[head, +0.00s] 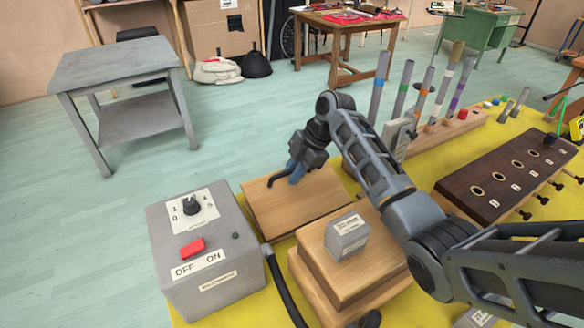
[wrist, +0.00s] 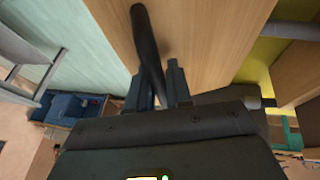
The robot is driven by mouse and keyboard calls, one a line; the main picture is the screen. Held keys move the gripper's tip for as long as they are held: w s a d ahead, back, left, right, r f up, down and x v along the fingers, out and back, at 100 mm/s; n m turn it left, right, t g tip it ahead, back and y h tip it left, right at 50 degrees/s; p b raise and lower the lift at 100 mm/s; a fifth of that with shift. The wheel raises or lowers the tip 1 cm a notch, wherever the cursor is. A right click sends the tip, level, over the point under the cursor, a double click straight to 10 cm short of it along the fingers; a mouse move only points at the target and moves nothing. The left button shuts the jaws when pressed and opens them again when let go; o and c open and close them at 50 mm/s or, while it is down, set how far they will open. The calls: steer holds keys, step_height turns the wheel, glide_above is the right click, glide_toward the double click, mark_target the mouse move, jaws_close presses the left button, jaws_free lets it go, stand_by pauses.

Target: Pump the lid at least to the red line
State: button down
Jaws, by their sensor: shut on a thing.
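A flat wooden lid (head: 318,207) lies at the near left of the yellow-topped table. A dark curved handle (head: 278,180) stands at its far side. My gripper (head: 295,172) is at this handle and shut on it. In the wrist view, the dark handle (wrist: 147,40) runs between the two fingers of my gripper (wrist: 160,85), with the wooden lid (wrist: 205,45) behind it. I cannot see a red line in either view. How far the lid is raised cannot be told.
A grey control box (head: 210,275) with a dial and red switch stands left of the lid. A stepped wooden block (head: 372,262) with a grey box (head: 347,237) on it stands right. Coloured tubes (head: 440,80) and a dark panel (head: 510,170) are farther right.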

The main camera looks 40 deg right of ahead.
mark_target(307, 185)
steer(key=shift+s+r, duration=0.3)
steer(key=c, duration=1)
jaws_free()
steer(key=shift+o, duration=0.2)
steer(key=shift+w, duration=0.1)
steer(key=v, duration=0.7)
steer(key=shift+r+b, duration=0.35)
